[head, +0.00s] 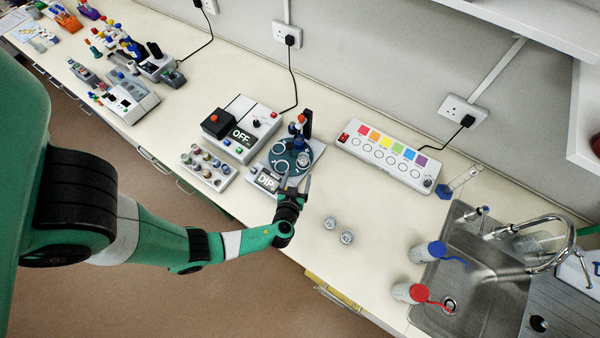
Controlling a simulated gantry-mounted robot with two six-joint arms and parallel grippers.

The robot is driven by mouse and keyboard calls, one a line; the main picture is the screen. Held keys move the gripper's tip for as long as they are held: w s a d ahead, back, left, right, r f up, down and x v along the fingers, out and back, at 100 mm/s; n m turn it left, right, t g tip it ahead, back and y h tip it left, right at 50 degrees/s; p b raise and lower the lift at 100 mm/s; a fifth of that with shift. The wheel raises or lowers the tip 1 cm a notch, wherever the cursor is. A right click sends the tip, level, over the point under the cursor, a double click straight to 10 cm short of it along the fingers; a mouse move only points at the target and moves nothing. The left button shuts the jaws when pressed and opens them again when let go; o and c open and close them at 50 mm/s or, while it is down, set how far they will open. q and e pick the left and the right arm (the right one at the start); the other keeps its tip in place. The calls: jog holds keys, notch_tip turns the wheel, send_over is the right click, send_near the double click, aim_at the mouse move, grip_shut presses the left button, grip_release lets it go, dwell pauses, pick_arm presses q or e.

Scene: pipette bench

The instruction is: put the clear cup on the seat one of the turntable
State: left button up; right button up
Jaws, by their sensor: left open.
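The turntable (291,163) is a dark teal disc with pale ring-shaped seats, on a grey base with a "DIP" display (267,181). The seat numbers are too small to read. My left gripper (296,181) is open at the turntable's front edge, its fingers pointing toward the disc. I see nothing clearly held between them. Two small round clear-looking cups (330,222) (347,237) stand side by side on the bench, to the right of and nearer than my gripper. I cannot tell which is the clear cup. My right gripper is not in view.
A device reading "OFF" (242,137) and a vial rack (209,167) stand left of the turntable. A colour-panel box (385,157) is behind right. Blue-capped (427,251) and red-capped (410,292) bottles stand by the sink (480,290). The bench around the cups is clear.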

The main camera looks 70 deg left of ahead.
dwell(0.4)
pick_arm(q)
jog(key=w+d+r+t+h, duration=0.1)
jog(key=w+d+r+t, duration=0.15)
jog(key=w+r, duration=1)
jog(key=w+d+r+m+t+h, duration=0.15)
jog(key=w+r, duration=0.25)
jog(key=r, duration=0.5)
jog(key=w+d+r+t+h, duration=0.1)
jog(key=w+d+r+t, duration=0.25)
jog(key=r, duration=0.45)
jog(key=w+d+r+m+t+h, duration=0.1)
jog(key=w+d+r+t, duration=0.1)
jog(key=w+r, duration=0.5)
jog(key=s+d+r+m+t+h, duration=0.1)
jog(key=s+d+r+t, duration=0.15)
jog(key=r, duration=0.75)
jog(key=s+d+r+m+t+h, duration=0.1)
jog(key=s+d+r+m+t, duration=0.15)
jog(key=r, duration=0.75)
jog(key=s+d+r+m+t+h, duration=0.3)
jog(key=s+r, duration=0.3)
jog(key=r, duration=0.3)
jog(key=s+d+r+m+t+h, duration=0.3)
jog(key=s+r+m+h, duration=0.1)
jog(key=s+r, duration=0.3)
notch_tip(320, 180, up, 2)
jog(key=shift+d+r+t, duration=0.1)
jog(key=shift+d+t, duration=0.1)
jog(key=shift+t, duration=0.15)
